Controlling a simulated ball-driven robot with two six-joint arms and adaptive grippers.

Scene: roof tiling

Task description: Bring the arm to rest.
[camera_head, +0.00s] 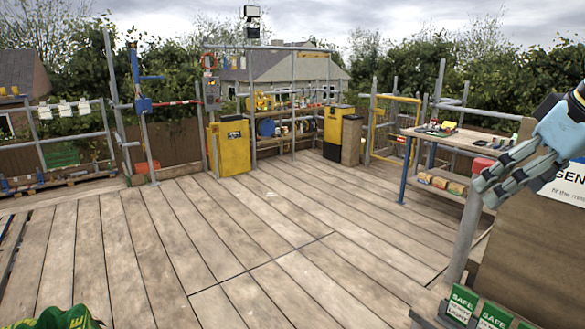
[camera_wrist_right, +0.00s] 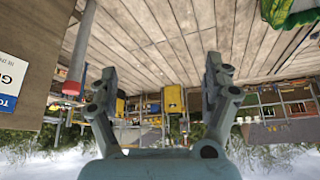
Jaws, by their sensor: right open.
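My right gripper (camera_head: 487,184) is at the right side of the head view, raised in front of a brown wooden board and apart from the deck. In the right wrist view its two fingers (camera_wrist_right: 161,75) stand wide apart with nothing between them. That view is upside down, with the plank deck (camera_wrist_right: 185,35) at the top and the sky at the bottom. My left gripper is in neither view.
A brown board with a white sign (camera_head: 568,187) stands close by the right gripper. Green SAFE boxes (camera_head: 462,303) are below it. A workbench (camera_head: 470,142) with small items stands behind. Yellow bins (camera_head: 232,148) stand far back. The middle deck (camera_head: 250,220) is clear.

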